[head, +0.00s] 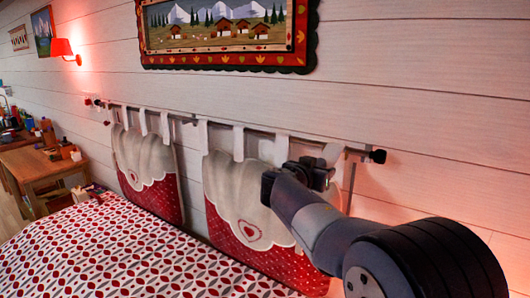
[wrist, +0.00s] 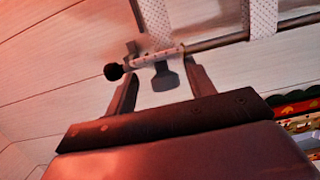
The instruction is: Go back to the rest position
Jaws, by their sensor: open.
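My arm reaches from the lower right of the head view toward the wall. My gripper (head: 325,165) is at its far end, in front of the right end of a curtain rod (head: 290,138) on the wall. In the wrist view my gripper (wrist: 163,82) is open, its two dark fingers apart. Between and beyond the fingertips show the rod's end, its black knob (wrist: 114,72) and a grey paddle-shaped piece (wrist: 167,78). I cannot tell whether the fingers touch any of these.
Two red and white cushions, a left one (head: 146,175) and a right one (head: 248,215), hang by tabs from the rod. A patterned bed (head: 110,250) lies below. A framed picture (head: 225,65) hangs above. A red lamp (head: 62,48) and wooden desk (head: 38,160) are at left.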

